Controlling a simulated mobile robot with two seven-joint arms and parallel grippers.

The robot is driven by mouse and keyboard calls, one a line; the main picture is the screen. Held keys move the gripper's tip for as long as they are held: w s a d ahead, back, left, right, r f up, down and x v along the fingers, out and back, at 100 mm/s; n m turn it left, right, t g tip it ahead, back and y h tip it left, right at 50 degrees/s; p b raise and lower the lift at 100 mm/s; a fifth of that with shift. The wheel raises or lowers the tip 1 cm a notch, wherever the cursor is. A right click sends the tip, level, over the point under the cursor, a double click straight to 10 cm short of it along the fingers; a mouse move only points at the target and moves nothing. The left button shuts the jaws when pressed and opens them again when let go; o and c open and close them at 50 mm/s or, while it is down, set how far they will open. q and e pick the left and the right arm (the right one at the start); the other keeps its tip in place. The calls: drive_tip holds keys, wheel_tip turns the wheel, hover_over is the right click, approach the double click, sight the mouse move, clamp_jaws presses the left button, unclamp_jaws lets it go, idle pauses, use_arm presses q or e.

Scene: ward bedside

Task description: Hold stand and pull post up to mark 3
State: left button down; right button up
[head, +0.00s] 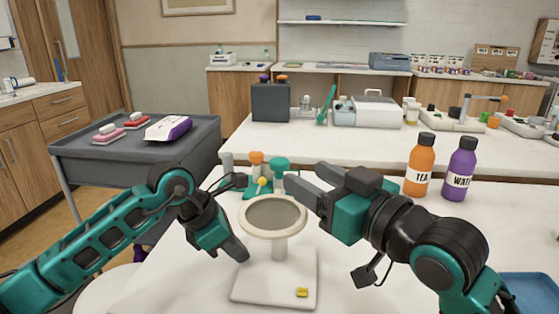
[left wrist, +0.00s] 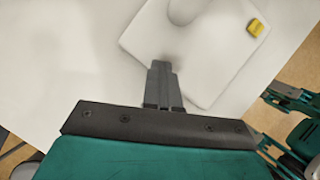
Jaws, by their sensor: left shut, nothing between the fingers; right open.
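The stand has a square white base (head: 262,290) with a small yellow block (head: 302,292) at its front right. A short white post (head: 279,247) rises from it to a round top (head: 273,217) with a grey face. No marks on the post are readable. The base also shows in the left wrist view (left wrist: 205,65). My left gripper (head: 242,253) is shut and empty, left of the post at the base's back left; its fingertips (left wrist: 160,68) appear over or beside the base edge, contact unclear. My right gripper (head: 303,177) is open and empty, just behind and right of the round top.
An orange TEA bottle (head: 419,167) and a purple bottle (head: 459,170) stand right of my right gripper. A green holder with coloured knobs (head: 257,180) is behind the round top. A blue tray (head: 530,291) lies at the right edge. A grey cart (head: 85,150) stands left.

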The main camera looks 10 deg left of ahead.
sight(280, 161)
drive_tip(key=x, duration=0.8)
drive_tip(key=shift+w+a+f, duration=0.1)
drive_tip(key=shift+a, duration=0.1)
drive_tip(key=shift+c, duration=0.2)
drive_tip(key=c, duration=0.9)
clamp_jaws()
drive_tip(key=shift+r, duration=0.2)
